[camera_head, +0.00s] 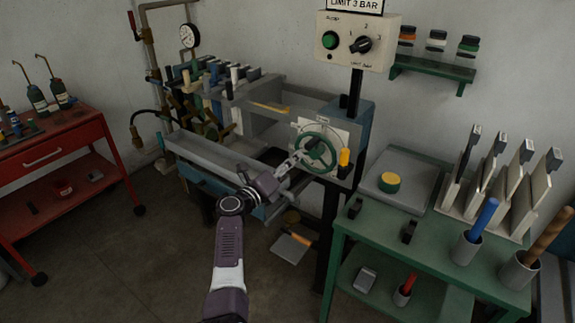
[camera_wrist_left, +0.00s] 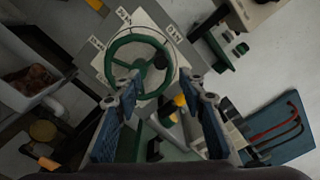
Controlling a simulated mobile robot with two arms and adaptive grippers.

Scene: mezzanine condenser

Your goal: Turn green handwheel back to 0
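The green handwheel (camera_head: 331,147) is mounted upright in front of a white dial plate (camera_head: 341,134) on the grey machine. In the left wrist view the handwheel (camera_wrist_left: 112,52) shows its spokes, dark hub and rim, with small labels around the plate that are too small to read surely. My left gripper (camera_head: 299,158) is at the wheel's left side in the head view. In the left wrist view its two fingers (camera_wrist_left: 160,82) are spread apart, with the near part of the rim appearing between their tips. Contact cannot be told. My right gripper is not in view.
A yellow handle (camera_head: 345,157) stands close to the wheel's right. A control box (camera_head: 356,42) with a green button and black knob is above. A green table (camera_head: 385,232) with tools is at right, a red cart (camera_head: 62,143) at left. The floor between is mostly clear.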

